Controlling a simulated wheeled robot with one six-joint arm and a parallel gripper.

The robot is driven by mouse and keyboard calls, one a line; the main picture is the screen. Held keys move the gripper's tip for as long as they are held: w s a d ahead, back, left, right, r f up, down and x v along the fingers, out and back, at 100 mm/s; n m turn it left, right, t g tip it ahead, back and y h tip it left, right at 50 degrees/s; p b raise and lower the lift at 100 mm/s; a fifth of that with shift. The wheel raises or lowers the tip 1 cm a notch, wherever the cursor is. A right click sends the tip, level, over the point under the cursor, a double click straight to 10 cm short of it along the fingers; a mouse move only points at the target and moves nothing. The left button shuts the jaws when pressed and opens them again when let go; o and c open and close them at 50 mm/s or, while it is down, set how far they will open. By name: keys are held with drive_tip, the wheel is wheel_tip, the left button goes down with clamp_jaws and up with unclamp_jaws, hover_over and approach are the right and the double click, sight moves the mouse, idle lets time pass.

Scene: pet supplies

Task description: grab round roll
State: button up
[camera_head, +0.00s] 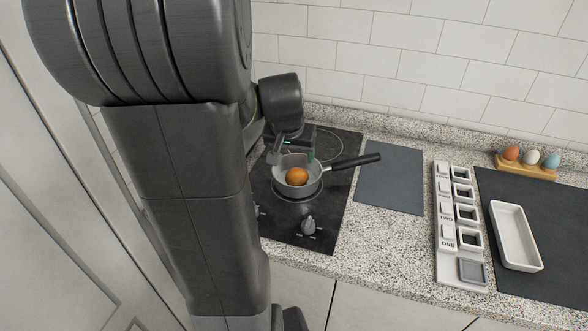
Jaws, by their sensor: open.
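A round orange-brown roll (297,176) lies in a grey pan (283,164) on the black stovetop, in the head view. The pan's dark handle (355,161) points right. My gripper (291,156) is open and empty, with its fingers at the far side of the pan, close behind the roll. Whether a finger touches the pan or the roll cannot be told. My arm hides the left part of the stove.
A control knob (308,224) stands at the stove's front. To the right are a grey mat (389,178), a white block holder (447,262), a dark mat (562,225) bearing a white tray (515,268), and an egg stand (526,172). A tiled wall (440,75) closes the back.

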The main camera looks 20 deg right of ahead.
sight(297, 173)
drive_tip(key=x, duration=1.1)
drive_tip(key=shift+d+f+p, duration=0.1)
drive_tip(key=shift+f+p, duration=0.3)
drive_tip(key=c, duration=0.8)
